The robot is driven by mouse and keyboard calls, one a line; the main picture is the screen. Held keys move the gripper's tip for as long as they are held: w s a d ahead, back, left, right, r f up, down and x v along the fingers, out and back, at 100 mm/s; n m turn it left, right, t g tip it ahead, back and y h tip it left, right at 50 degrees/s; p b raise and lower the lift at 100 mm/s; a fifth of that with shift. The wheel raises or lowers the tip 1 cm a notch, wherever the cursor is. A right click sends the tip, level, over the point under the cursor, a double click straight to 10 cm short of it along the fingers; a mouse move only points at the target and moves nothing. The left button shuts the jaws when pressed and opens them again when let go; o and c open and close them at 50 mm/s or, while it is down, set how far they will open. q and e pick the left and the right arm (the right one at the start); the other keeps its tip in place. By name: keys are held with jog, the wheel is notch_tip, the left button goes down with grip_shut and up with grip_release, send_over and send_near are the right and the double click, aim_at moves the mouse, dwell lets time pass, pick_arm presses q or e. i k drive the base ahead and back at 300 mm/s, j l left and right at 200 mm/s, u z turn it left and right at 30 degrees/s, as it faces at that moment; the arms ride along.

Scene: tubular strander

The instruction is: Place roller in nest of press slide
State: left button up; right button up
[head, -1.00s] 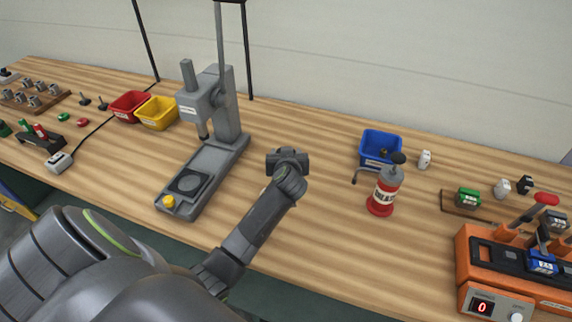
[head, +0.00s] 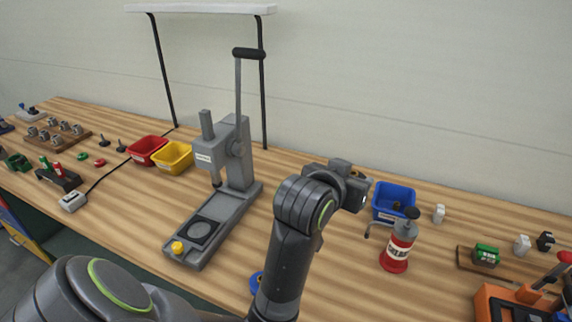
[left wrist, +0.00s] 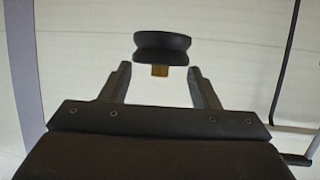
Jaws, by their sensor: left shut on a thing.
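The grey press (head: 236,150) stands at the middle of the bench, its lever upright. My right gripper is not in view.
A yellow button (head: 178,248) sits at the slide's front end. Red (head: 147,151) and yellow (head: 173,158) bins stand left of the press. A blue bin (head: 394,203) and red-grey bottle (head: 397,248) stand right of my arm. A blue round thing (head: 256,282) is partly hidden by my arm.

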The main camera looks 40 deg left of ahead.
aim_at(199, 230)
jog(key=i+l+u, duration=0.2)
jog(key=i, duration=0.3)
jog(key=j+u, duration=0.1)
jog(key=u, duration=1.4)
